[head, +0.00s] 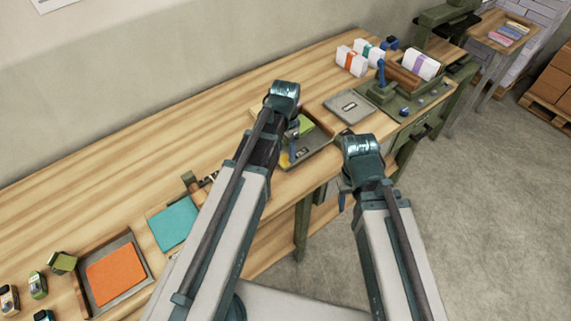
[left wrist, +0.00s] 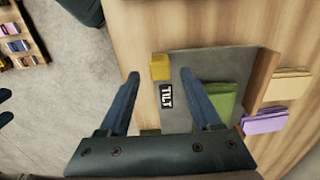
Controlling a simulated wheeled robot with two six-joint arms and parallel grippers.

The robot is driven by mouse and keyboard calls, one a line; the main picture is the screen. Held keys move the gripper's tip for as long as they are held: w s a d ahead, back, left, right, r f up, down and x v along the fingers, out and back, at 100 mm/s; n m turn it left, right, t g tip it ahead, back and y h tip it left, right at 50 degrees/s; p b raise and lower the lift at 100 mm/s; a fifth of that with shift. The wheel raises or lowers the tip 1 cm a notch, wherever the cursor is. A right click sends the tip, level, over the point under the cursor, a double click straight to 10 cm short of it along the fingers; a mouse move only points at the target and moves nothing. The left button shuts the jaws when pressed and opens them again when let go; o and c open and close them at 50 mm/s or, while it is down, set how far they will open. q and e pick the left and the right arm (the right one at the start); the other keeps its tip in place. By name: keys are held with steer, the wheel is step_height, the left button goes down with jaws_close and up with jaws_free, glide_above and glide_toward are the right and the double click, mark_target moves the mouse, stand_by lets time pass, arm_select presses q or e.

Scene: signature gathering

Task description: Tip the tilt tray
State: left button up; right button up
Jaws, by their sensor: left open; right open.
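The tilt tray (head: 318,152) is a shallow grey tray with a wooden rim on the workbench, partly hidden by my left arm. In the left wrist view its grey floor (left wrist: 208,62) bears a black TILT label (left wrist: 166,96). A yellow tab (left wrist: 160,67) is at its edge, and a green piece (left wrist: 222,101) lies in it. My left gripper (head: 291,154) is open over the tray's near left part. In the left wrist view its fingertips lie either side of the yellow tab; contact cannot be told. My right gripper (head: 344,192) is open and empty, off the bench's front edge.
A grey plate (head: 349,105) and a green press (head: 382,88) stand right of the tray, with banded white stacks (head: 351,60) behind. Purple (left wrist: 264,122) and tan (left wrist: 287,85) pieces lie beside the tray. An orange sheet (head: 115,274) and a teal sheet (head: 175,224) lie left.

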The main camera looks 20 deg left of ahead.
mark_target(286, 157)
arm_select(q)
step_height(286, 157, down, 4)
steer(key=shift+r+b, duration=0.2)
steer(key=shift+b, duration=1.05)
arm_select(e)
step_height(286, 157, down, 4)
steer(key=shift+r, duration=0.2)
arm_select(q)
jaws_close()
steer(key=shift+r, duration=0.1)
